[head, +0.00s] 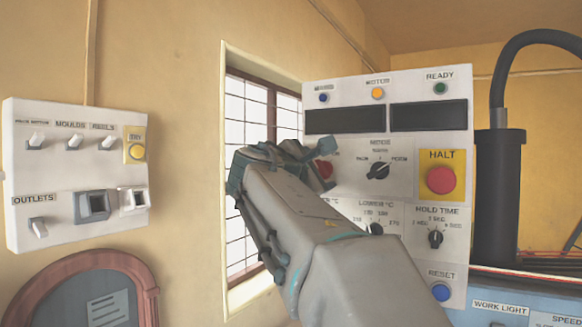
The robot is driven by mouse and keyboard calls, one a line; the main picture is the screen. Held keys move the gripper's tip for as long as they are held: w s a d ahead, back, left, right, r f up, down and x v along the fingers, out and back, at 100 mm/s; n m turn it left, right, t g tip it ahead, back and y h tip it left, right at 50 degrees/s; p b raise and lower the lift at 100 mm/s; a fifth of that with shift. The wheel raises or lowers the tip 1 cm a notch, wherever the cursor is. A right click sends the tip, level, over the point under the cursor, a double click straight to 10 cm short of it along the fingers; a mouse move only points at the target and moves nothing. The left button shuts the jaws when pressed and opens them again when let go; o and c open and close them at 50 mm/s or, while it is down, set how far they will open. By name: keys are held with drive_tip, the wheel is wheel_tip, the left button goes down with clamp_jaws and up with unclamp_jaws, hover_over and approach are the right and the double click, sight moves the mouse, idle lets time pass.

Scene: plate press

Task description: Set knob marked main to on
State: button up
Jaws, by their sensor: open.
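The white control panel (400,258) stands at centre right. No knob label that reads MAIN is legible. A red part (324,169), maybe a knob, shows at the panel's left side, partly hidden behind my gripper. Its label and position are hidden. A small blue lamp (323,98) at the panel's upper left has a blurred label that may read MAINS. My gripper (276,153) is open and in front of the panel's left edge, overlapping the window in the picture. I cannot tell whether it touches the red part.
The panel also has a mode knob (377,171), a hold time knob (435,239), a red HALT button (441,180) and a blue RESET button (441,291). A switch box (75,165) hangs on the left wall. A black cylinder (499,195) stands right of the panel.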

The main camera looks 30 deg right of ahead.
drive_tip(key=c, duration=1)
drive_tip(key=shift+f+m+b, duration=0.1)
drive_tip(key=shift+m+b, duration=0.3)
drive_tip(key=shift+b, duration=0.05)
drive_tip(key=shift+f+m+b, duration=0.1)
drive_tip(key=shift+m+b, duration=4.65)
drive_tip(key=shift+m, duration=1.75)
